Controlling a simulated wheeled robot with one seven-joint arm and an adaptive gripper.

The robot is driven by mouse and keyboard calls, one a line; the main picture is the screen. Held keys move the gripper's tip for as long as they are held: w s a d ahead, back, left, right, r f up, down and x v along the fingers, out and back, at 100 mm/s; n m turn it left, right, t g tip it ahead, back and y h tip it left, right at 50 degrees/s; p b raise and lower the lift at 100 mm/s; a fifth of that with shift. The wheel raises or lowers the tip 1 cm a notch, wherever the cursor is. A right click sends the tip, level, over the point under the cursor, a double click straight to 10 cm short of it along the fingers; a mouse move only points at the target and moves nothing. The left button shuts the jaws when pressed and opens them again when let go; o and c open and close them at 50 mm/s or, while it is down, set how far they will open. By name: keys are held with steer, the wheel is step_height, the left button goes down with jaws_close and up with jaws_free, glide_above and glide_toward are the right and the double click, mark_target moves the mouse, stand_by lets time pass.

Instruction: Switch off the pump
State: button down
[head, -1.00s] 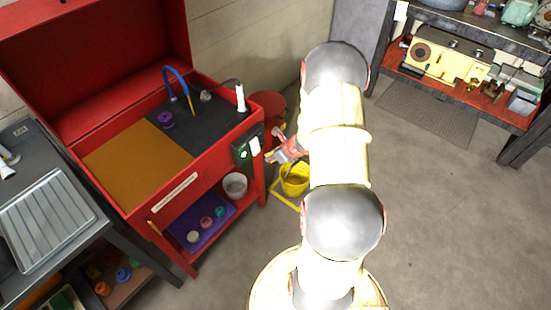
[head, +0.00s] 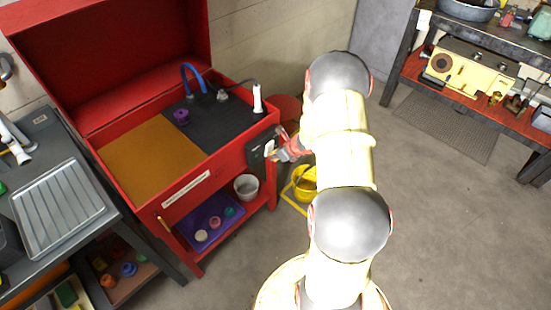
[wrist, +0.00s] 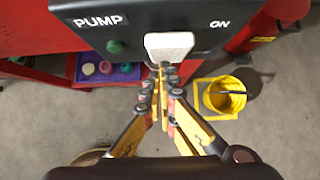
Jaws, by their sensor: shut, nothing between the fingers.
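The pump switch box (head: 257,155) is a dark panel on the right end of the red parts washer. In the wrist view its face (wrist: 135,15) reads PUMP on the left and ON on the right. Its white rocker (wrist: 169,45) is seen edge-on, so I cannot tell its tilt for sure. A dark green round lamp (wrist: 115,46) sits left of the rocker and looks unlit. My gripper (wrist: 163,68) is shut and empty, its tips at the rocker's lower edge, touching or nearly so. In the head view my gripper (head: 277,155) is beside the box.
The red washer (head: 185,190) has a blue spout (head: 190,70) and a purple part (head: 181,116) on its top. A yellow bucket (head: 305,183) stands on the floor right of it. A grey bucket (head: 246,186) is on its lower shelf. Open floor lies to the right.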

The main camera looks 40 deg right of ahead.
steer(key=shift+r, duration=0.15)
steer(key=shift+r+p, duration=0.7)
steer(key=shift+p, duration=0.05)
steer(key=shift+s, duration=0.1)
